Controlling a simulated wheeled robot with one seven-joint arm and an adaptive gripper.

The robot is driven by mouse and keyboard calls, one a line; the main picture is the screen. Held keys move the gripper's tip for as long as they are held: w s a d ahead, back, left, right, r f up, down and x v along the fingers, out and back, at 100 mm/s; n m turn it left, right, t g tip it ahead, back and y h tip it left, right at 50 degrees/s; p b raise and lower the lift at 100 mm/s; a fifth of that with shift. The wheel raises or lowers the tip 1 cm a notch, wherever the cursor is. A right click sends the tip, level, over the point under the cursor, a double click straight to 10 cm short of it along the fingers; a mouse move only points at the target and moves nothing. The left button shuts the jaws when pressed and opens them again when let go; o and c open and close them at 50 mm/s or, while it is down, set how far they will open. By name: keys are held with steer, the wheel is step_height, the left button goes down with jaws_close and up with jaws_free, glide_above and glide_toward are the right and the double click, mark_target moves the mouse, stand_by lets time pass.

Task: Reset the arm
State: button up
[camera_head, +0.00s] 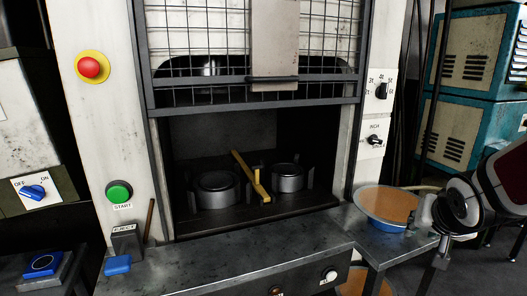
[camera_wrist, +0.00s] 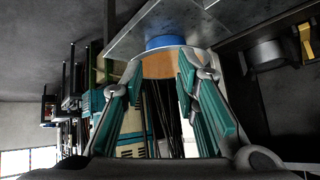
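My gripper (camera_wrist: 161,66) shows in the wrist view with its two teal-padded fingers spread apart and nothing held between them. Beyond the fingertips is a bowl (camera_wrist: 165,66) with an orange-brown inside and a blue part. In the head view, my arm (camera_head: 466,203) comes in from the right edge, beside the same bowl (camera_head: 388,204) on the metal ledge. The fingers are hard to make out in the head view. From the head view I cannot tell the exact gap between gripper and bowl.
Two dark pots (camera_head: 216,189) and (camera_head: 288,178) stand in the machine's opening with a yellow bar (camera_head: 250,176) between them. A mesh door (camera_head: 210,40) is raised above. The metal ledge (camera_head: 250,258) in front is mostly clear. A teal cabinet (camera_head: 470,50) stands behind right.

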steer(key=s+a+r+n+g+y, duration=0.1)
steer(key=s+a+r+n, duration=0.1)
steer(key=s+a, duration=0.2)
steer(key=s+a+r+n+g+y+p, duration=0.1)
steer(key=s+a, duration=0.4)
steer(key=s, duration=0.6)
steer(key=s+a+r+n+g+y+p, duration=0.1)
steer(key=s+a+r+n+g, duration=0.1)
steer(key=s+a, duration=0.3)
steer(key=s+r+n, duration=0.1)
steer(key=s, duration=0.2)
steer(key=shift+r, duration=0.35)
